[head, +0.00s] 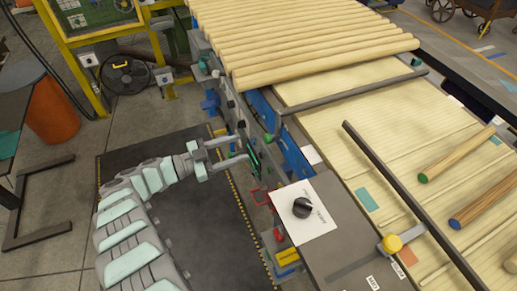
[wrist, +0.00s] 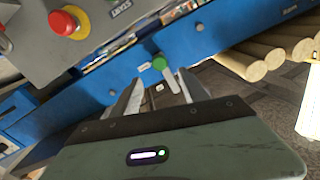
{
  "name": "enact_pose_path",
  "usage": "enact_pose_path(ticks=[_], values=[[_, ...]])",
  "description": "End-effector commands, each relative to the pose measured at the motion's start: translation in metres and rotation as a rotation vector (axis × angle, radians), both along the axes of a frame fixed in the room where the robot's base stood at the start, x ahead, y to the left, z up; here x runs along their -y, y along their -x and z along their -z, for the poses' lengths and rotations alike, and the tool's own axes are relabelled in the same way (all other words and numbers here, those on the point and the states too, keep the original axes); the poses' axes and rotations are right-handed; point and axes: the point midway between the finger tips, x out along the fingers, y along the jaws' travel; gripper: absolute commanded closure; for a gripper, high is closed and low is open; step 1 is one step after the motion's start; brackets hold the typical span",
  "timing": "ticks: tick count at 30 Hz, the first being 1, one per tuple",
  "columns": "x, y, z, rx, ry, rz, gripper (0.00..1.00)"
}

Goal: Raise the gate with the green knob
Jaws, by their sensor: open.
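The green knob (head: 268,138) sits on the side of the line, at the near end of a dark gate bar (head: 350,92) that lies across the pale slatted bed. In the wrist view the green knob (wrist: 159,62) shows just ahead of my fingertips, roughly between them, with a pale lever beside it. My gripper (head: 238,149) is open and empty, its fingers pointing at the blue side of the line. It also shows in the wrist view (wrist: 158,80). I see no clear contact between the fingers and the knob.
A black dial (head: 302,207) is on a white plate nearby. Round poles (head: 305,45) lie at the back of the line. A red button (wrist: 68,22) is at the upper left of the wrist view.

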Motion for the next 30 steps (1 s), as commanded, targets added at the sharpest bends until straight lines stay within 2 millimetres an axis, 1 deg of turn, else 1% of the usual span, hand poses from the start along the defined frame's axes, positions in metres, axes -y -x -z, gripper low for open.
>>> enact_pose_path(ticks=[5, 8, 11, 18, 21, 25, 30], values=[[0.009, -0.003, 0.0, -0.005, 0.003, 0.003, 0.48], [0.019, -0.008, -0.001, -0.003, 0.001, 0.005, 0.48], [0.034, -0.015, -0.001, -0.001, 0.001, 0.007, 0.48], [0.076, -0.034, 0.0, -0.001, 0.001, 0.005, 0.48], [0.089, -0.041, 0.0, -0.001, 0.001, 0.004, 0.48], [0.097, -0.045, 0.0, -0.002, 0.001, 0.001, 0.48], [0.098, -0.046, -0.001, -0.002, 0.001, 0.001, 0.48]])
